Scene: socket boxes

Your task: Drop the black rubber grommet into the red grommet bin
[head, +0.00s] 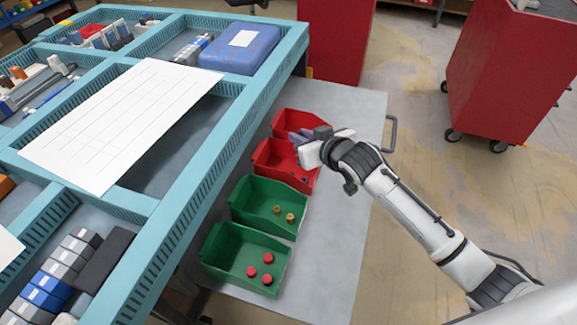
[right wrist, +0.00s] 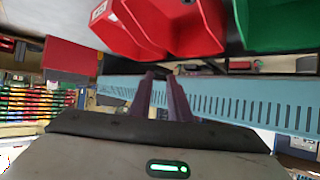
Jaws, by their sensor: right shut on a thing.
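Two red bins stand in a row on the grey cart: a farther red bin (head: 287,117) and a nearer red bin (head: 274,157). I cannot tell which is the grommet bin. My right gripper (head: 293,136) is over the red bins, near where they meet, with its purple-grey fingers pointing left. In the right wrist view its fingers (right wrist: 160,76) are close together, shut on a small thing. I take this to be the black rubber grommet, which is hidden between the fingertips. Red bins (right wrist: 192,28) show above the fingers there. My left gripper is not in view.
A green bin (head: 256,211) holds yellow parts and a nearer green bin (head: 240,262) holds red parts. A teal divided table (head: 222,125) runs along the left, with a white sheet (head: 120,118) and a blue case (head: 238,58). The cart top (head: 335,230) is clear at right.

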